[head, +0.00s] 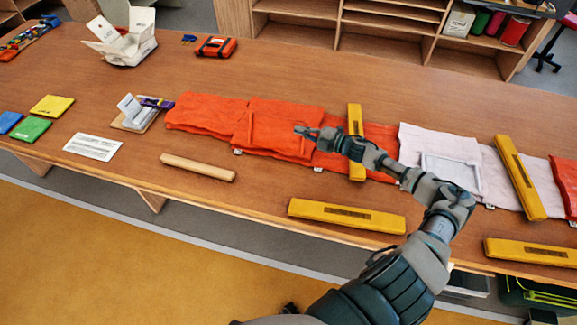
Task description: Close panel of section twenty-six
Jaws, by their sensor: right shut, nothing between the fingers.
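A long row of joined cloth sections lies across the table. The orange cloth (205,113) on the left has several sections with small white tags at its front edge. An orange panel (285,114) with a raised frame-like outline lies on its middle. A white cloth section (425,140) with a pale frame (452,172) adjoins on the right. I cannot read which section is twenty-six. My right gripper (303,131) is shut and empty, over the right part of the orange panel; I cannot tell whether it touches. My left gripper is not in view.
Yellow bars lie across the cloth (356,140) and (521,177), and another yellow bar (347,215) lies in front. A wooden roller (198,167) lies at front left. A white open box (128,48) and orange case (216,47) stand behind. Bare table lies behind the cloth.

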